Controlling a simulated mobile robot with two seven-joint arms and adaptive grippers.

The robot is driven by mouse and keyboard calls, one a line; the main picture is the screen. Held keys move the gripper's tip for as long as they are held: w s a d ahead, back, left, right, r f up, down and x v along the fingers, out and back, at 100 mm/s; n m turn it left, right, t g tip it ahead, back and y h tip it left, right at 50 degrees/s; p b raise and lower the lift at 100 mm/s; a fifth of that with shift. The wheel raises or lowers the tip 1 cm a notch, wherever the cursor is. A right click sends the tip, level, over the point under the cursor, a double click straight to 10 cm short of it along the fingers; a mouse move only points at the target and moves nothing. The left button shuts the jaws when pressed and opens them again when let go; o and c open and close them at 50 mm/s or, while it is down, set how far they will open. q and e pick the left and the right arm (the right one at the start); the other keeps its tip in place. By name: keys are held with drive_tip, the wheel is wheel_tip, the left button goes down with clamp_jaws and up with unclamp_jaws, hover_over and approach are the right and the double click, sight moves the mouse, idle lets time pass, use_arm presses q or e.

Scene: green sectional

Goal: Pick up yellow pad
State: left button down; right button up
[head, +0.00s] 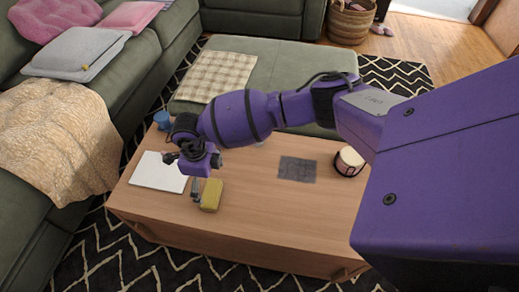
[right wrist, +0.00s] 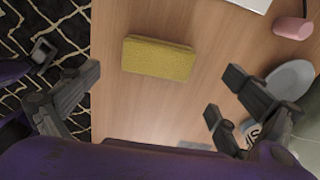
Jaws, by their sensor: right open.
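The yellow pad (head: 211,195) lies flat on the wooden coffee table near its front edge, left of centre. It also shows in the right wrist view as a yellow block (right wrist: 158,57) on bare wood. My right gripper (head: 183,172) is above the table, just up and left of the pad in the head view. In the right wrist view the gripper (right wrist: 163,75) has its fingers spread wide and nothing between them; the pad shows beyond them, apart from both. My left gripper is in neither view.
The coffee table (head: 250,212) also bears a white flat sheet (head: 158,172), a dark grey mat (head: 297,169), a round candle-like pot (head: 349,161) and a blue cup (head: 162,119). The right wrist view shows a pink cylinder (right wrist: 293,27) and a grey dish (right wrist: 292,78). Green sofas surround the table.

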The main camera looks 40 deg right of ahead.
sight(210, 192)
wheel_tip(210, 192, down, 2)
drive_tip(key=shift+w+f, duration=0.1)
drive_tip(key=shift+f, duration=0.15)
drive_tip(key=f, duration=0.1)
drive_tip(key=f+b, duration=0.1)
drive_tip(key=f, duration=0.3)
drive_tip(key=shift+s+d+b, duration=0.1)
drive_tip(key=shift+s+b, duration=0.2)
drive_tip(key=shift+r, duration=0.15)
drive_tip(key=c, duration=0.9)
drive_tip(key=shift+c, duration=0.2)
drive_tip(key=shift+r, duration=0.1)
